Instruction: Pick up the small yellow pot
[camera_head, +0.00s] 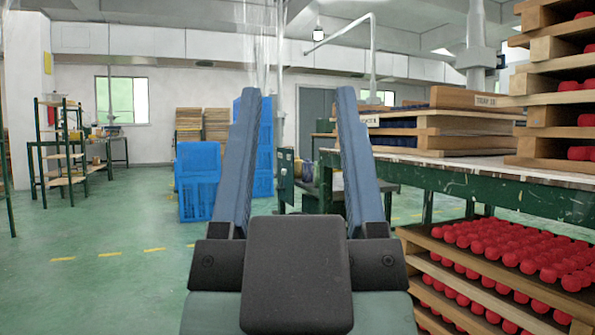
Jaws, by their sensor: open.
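My gripper (297,93) is in the middle of the view, with two long blue-grey fingers pointing up and away. The fingers are wide apart and nothing is between them. Between them, far behind, a few small pot-like items stand on a low dark bench. One of them (298,168) looks yellowish, but it is too small to tell whether it is the yellow pot. It is well beyond my gripper, and nothing touches it.
A green table (480,175) with stacked wooden trays (440,142) is at right. Below it, wooden trays (440,270) hold many red pieces. Blue crates (198,180) stand behind my left finger. A shelf rack (62,150) is at far left. The green floor (100,230) at left is clear.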

